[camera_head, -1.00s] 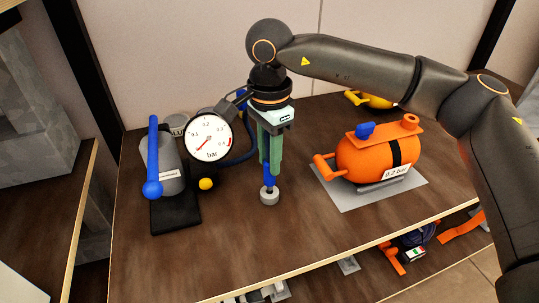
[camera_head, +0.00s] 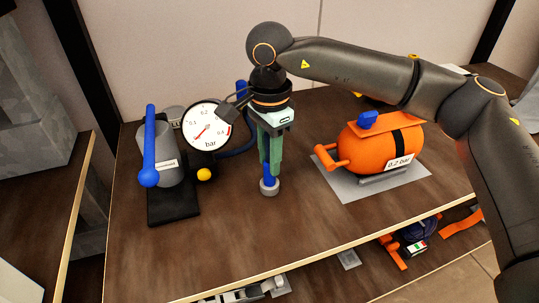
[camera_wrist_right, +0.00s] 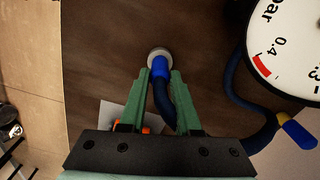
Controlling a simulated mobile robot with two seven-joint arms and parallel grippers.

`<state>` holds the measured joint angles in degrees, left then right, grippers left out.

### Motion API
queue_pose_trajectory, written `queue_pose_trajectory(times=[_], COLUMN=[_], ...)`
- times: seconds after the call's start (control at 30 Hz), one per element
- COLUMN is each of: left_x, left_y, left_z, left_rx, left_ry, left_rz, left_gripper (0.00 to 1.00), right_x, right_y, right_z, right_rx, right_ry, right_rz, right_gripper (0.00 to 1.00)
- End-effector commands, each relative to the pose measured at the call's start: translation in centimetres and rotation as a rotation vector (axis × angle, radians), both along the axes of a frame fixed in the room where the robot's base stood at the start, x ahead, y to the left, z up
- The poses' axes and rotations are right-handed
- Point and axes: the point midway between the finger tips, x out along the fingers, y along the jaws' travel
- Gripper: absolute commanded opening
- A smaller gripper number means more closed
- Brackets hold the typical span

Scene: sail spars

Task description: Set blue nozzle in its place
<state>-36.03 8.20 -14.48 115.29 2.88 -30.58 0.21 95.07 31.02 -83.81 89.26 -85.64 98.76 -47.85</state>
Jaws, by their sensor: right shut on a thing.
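The blue nozzle (camera_head: 269,182) is between the green fingers of my right gripper (camera_head: 269,172); the wrist view shows the nozzle (camera_wrist_right: 160,68) and its dark blue hose (camera_wrist_right: 163,98) running back between the fingers (camera_wrist_right: 161,76). My right gripper is shut on it and points down. The nozzle's lower end meets a small round grey socket (camera_head: 269,191) on the shelf, which also shows in the wrist view (camera_wrist_right: 158,52). I cannot tell how deep the nozzle sits in it. My left gripper is not in view.
A pressure gauge (camera_head: 212,119) stands close left of my gripper. Left of it is a grey cylinder with a blue lever (camera_head: 149,150) on a black base (camera_head: 174,210). An orange tank (camera_head: 365,150) lies on a grey mat (camera_head: 350,190) at right. The front shelf is clear.

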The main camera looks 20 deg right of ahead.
Motion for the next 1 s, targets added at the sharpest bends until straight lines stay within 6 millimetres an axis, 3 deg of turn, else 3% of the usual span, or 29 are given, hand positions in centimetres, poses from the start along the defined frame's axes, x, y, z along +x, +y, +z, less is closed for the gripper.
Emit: queue_pose_trajectory(times=[0.27,0.3,0.57,0.93,1.0], left_x=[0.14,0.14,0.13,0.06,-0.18], left_y=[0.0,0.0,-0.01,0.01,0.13], left_z=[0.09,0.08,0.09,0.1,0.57], left_rx=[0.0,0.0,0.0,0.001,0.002], left_ry=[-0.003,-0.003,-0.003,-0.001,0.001], left_rz=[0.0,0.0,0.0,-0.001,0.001], left_gripper=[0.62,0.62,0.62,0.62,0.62], right_x=[0.0,0.0,0.0,0.0,0.07], right_y=[-0.01,-0.01,-0.01,-0.01,0.02], right_z=[-0.05,-0.06,-0.04,-0.03,0.93], right_rx=[0.0,0.0,0.0,0.0,0.001], right_ry=[0.0,0.0,0.0,0.0,-0.003], right_rz=[0.0,0.0,0.0,0.0,-0.001], right_gripper=[0.0,0.36,0.65,0.66,0.66])
